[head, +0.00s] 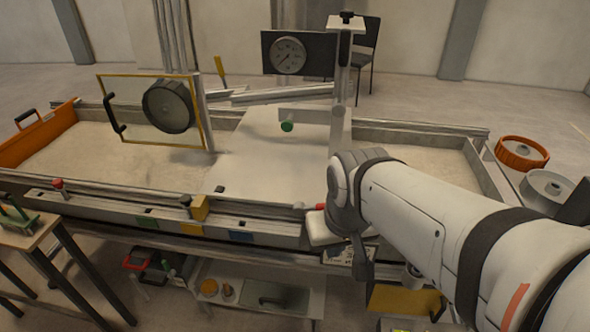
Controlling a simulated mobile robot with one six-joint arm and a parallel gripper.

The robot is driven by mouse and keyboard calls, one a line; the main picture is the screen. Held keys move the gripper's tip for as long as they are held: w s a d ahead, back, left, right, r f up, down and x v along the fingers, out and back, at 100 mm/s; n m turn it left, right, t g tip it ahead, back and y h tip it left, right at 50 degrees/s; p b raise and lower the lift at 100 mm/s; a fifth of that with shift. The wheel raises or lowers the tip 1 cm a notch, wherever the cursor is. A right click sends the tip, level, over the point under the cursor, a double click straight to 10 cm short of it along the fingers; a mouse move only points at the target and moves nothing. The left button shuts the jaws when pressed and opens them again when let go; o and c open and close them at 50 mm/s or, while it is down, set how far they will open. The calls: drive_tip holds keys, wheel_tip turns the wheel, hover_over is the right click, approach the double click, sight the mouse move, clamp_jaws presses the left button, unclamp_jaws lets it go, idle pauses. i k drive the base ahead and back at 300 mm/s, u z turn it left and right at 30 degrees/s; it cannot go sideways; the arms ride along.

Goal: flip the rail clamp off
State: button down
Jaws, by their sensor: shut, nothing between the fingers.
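A small red lever (315,206) lies nearly flat on the front rail (130,209) of the sandbed, just left of my wrist. It looks like the handle of the rail clamp, but its right end and mount are partly hidden by my arm. A pale rounded block (323,231) sits just below the lever, against my wrist. My gripper (362,268) points down in front of the rail, right of and below the lever. It is shut and empty. I cannot tell whether it touches the rail.
A yellow block (199,208) and a red knob (58,185) stand on the rail to the left. The sandbed has a yellow-framed clear panel (135,110), a gauge (289,55) and a green knob (287,127). Orange and grey reels (522,152) lie at right.

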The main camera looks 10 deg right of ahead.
sight(300, 208)
drive_tip(key=u, duration=0.25)
drive_tip(key=k, duration=0.85)
drive_tip(key=z, duration=0.4)
drive_tip(key=i, duration=0.5)
drive_tip(key=u, duration=0.1)
